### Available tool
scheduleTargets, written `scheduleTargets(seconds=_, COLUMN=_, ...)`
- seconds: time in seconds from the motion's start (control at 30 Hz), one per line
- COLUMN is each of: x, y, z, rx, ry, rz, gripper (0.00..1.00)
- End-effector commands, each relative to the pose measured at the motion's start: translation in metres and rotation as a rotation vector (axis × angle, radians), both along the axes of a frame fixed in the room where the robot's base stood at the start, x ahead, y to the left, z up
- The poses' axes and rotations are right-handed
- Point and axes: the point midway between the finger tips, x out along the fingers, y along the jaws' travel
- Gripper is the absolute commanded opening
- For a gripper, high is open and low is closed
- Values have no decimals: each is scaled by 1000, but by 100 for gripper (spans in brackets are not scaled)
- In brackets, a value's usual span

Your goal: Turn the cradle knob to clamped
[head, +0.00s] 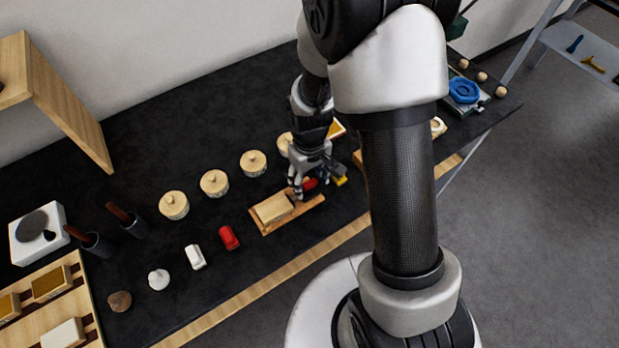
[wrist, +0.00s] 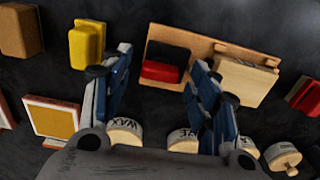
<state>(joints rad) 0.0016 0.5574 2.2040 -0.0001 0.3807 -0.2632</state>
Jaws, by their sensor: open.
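The cradle is a wooden board (head: 316,201) with a pale block (head: 273,208) on it; in the wrist view the board (wrist: 225,48) lies beyond my fingers. A red piece, which looks like the knob (wrist: 160,71), sits at the board's end beside the pale block (wrist: 243,82). My gripper (head: 311,187) is over that end of the cradle. In the wrist view my open gripper (wrist: 162,58) has one finger on each side of the red piece, with gaps. Contact and the knob's setting cannot be told.
A yellow block (wrist: 87,45) is close outside one finger. Several round lidded pots stand behind the cradle, one of them here (head: 253,163). A red item (head: 229,238) and a white item (head: 195,257) stand to the left. The table's wooden front edge (head: 250,296) is near.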

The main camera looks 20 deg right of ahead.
Motion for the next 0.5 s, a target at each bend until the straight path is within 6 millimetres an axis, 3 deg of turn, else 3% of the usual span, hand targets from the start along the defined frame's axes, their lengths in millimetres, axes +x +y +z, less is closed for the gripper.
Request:
scheduleTargets(seconds=0.17, x=2, y=0, z=21, rx=0, ry=-6, rz=0, gripper=55)
scheduleTargets(seconds=0.5, x=2, y=0, z=92, rx=0, ry=-7, rz=0, gripper=55)
